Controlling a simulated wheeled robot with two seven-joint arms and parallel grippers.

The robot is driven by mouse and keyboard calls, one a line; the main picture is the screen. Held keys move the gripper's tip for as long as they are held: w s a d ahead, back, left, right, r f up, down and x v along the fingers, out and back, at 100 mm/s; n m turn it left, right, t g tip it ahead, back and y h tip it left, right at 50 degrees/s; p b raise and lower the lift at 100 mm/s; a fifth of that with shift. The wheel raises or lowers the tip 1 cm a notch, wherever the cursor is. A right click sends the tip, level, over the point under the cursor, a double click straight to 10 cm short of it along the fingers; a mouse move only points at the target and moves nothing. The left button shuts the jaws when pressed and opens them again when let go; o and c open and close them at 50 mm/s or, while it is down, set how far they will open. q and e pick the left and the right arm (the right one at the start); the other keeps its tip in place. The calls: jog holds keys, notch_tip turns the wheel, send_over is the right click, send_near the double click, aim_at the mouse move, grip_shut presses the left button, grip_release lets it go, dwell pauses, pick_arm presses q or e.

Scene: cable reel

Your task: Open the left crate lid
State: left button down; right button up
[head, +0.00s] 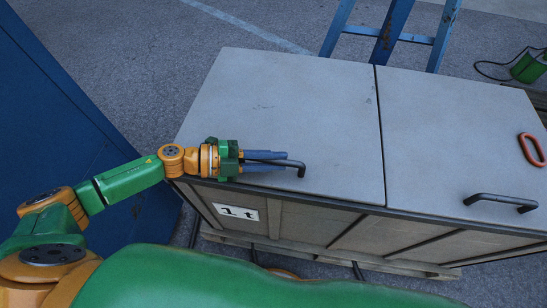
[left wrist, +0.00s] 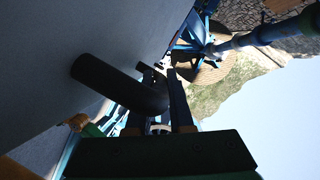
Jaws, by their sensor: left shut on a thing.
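The left crate lid (head: 290,105) is a flat grey panel that lies level beside the right lid, with a dark seam between them. Its black bar handle (head: 298,167) is near the front edge. My left gripper (head: 280,161) reaches in from the left, low over the lid, and its blue fingers are shut on the handle. In the left wrist view the handle (left wrist: 112,80) runs between the dark fingers (left wrist: 165,103), close to the grey lid surface. The fingers hide part of the handle. My right gripper is not in view.
The right lid (head: 450,130) has its own black handle (head: 500,201) and a red oval ring (head: 531,150) on it. A blue frame (head: 390,35) stands behind the crate. A blue panel (head: 60,130) is at left. A green object with a cable (head: 530,67) is at far right.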

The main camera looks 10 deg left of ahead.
pick_arm(q)
jog(key=w+r+n+p, duration=0.1)
jog(key=w+r+p, duration=0.2)
jog(key=r+p, duration=0.2)
jog(key=w+r+n+g+p, duration=0.1)
jog(key=w+r+p, duration=0.3)
jog(key=r, duration=0.7)
jog(key=w+r+n+g+p, duration=0.1)
jog(key=w+r+p, duration=0.3)
jog(key=r, duration=0.5)
jog(key=shift+w+n+y+p, duration=0.15)
jog(key=shift+n+y+p, duration=0.25)
jog(key=shift+p, duration=0.75)
